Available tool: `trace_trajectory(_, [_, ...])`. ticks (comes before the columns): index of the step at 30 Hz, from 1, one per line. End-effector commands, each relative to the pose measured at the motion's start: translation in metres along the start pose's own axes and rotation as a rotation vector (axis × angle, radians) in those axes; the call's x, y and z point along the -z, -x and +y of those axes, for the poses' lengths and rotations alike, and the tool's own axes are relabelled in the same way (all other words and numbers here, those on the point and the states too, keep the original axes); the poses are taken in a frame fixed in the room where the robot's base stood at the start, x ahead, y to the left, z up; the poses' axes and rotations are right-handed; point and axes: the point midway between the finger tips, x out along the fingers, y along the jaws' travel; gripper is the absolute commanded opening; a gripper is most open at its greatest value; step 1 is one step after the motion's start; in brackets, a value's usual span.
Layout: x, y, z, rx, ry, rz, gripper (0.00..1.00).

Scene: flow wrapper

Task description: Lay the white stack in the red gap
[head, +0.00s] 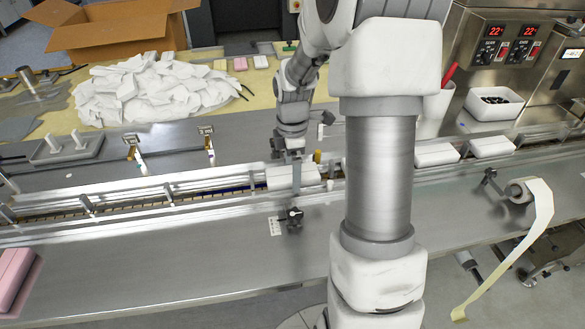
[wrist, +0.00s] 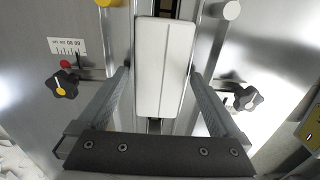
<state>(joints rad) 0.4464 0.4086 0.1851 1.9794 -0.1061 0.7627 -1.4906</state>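A white stack (head: 285,178) lies lengthwise in the metal lane in the head view, at my gripper (head: 295,165). In the wrist view the white stack (wrist: 163,68) is between the two fingers of my gripper (wrist: 163,73). The fingers stand one on each long side of it, with a narrow strip showing between stack and finger on both sides. The gripper looks open around the stack. A dark slot shows in the lane beyond and before the stack. I cannot make out a red gap in either view; my arm hides part of the lane.
Two more white stacks (head: 436,154) lie along the lane to the right. Black knobs (wrist: 62,84) flank the lane. A pink stack (head: 14,279) lies at the lower left. A heap of white pieces (head: 150,92) lies behind. The front metal table (head: 150,260) is largely clear.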

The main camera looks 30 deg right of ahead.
Motion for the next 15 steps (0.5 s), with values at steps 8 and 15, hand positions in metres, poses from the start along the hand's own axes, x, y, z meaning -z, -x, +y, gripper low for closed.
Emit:
trace_trajectory(8, [0.000, 0.004, 0.000, -0.001, 0.000, 0.000, 1.00])
trace_trajectory(15, [0.000, 0.045, 0.001, -0.006, -0.001, -0.001, 1.00])
